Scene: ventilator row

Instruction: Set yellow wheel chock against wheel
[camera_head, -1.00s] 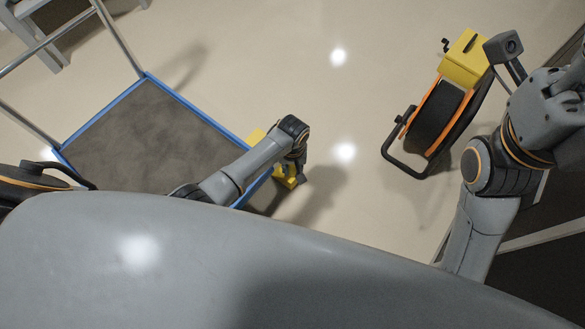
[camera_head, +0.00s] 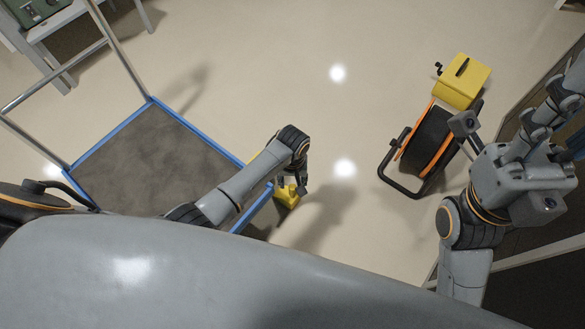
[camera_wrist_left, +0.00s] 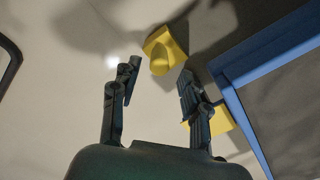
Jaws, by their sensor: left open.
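A yellow wheel chock (camera_head: 287,196) is on the floor just right of a blue-edged platform trolley (camera_head: 202,129). It also shows in the left wrist view (camera_wrist_left: 165,50), ahead of the fingertips. My left gripper (camera_head: 293,183) is over the chock in the head view; in the left wrist view the open fingers (camera_wrist_left: 158,82) stand apart with nothing held between them. A second yellow piece (camera_wrist_left: 212,120) is partly behind one finger, beside the trolley's blue edge (camera_wrist_left: 265,45). No trolley wheel is visible; the platform hides what is under it. My right gripper's fingers are unclear at the right.
A cable reel (camera_head: 428,140) with orange rims, a black frame and a yellow box (camera_head: 461,80) stands on the floor to the right, near my right arm. A table (camera_head: 62,25) with a green case is at the top left. Floor between trolley and reel is clear.

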